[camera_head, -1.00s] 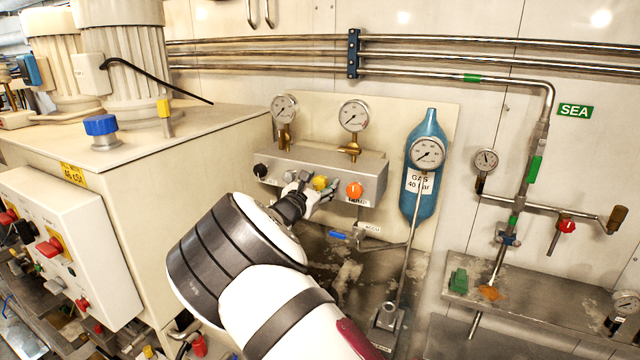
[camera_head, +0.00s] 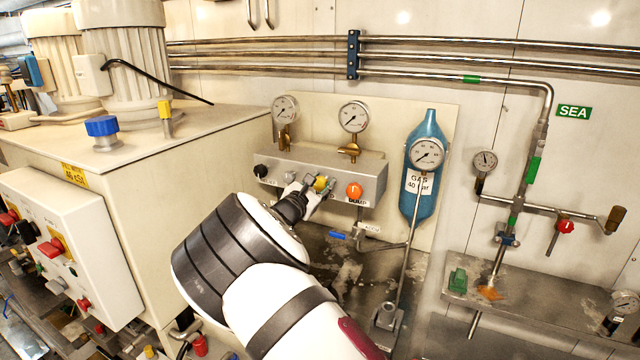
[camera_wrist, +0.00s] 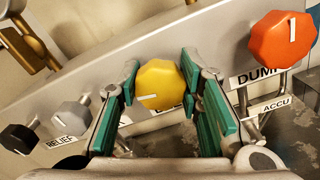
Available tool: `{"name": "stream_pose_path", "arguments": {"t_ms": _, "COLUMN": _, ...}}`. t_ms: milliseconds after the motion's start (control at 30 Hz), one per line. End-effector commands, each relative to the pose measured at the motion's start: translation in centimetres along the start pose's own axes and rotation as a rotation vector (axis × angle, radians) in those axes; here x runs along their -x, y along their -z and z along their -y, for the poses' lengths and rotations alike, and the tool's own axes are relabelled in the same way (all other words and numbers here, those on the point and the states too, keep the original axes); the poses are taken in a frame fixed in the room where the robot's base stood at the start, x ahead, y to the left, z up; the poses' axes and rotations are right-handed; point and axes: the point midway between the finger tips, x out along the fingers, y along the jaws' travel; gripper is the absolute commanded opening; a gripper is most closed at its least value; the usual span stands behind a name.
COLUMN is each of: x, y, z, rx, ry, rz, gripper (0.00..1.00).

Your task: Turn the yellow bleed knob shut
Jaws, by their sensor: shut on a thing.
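The yellow bleed knob (camera_wrist: 160,86) is on the front of the grey valve block, between the two green-padded fingers of my gripper (camera_wrist: 163,92) in the wrist view. A white mark on the knob points left in that view. The label under the knob is mostly hidden. My gripper is shut on the knob. In the head view my gripper (camera_head: 318,191) reaches the block from below left, and the yellow knob (camera_head: 321,183) shows only in part behind the fingers.
On the same block, the orange DUMP knob (camera_wrist: 283,40) is right of the yellow one; a grey knob (camera_wrist: 72,114) and a black RELIEF-side knob (camera_wrist: 18,138) are left. Two gauges (camera_head: 353,116) stand above. A blue gas bottle (camera_head: 426,165) hangs to the right.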

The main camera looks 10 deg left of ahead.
Motion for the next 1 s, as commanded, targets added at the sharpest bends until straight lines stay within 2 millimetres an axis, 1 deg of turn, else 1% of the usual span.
{"name": "stream_pose_path", "arguments": {"t_ms": 1000, "x": 0.10, "y": 0.08, "z": 0.38, "rx": -0.950, "ry": 0.001, "rz": 0.000, "gripper": 0.05}}
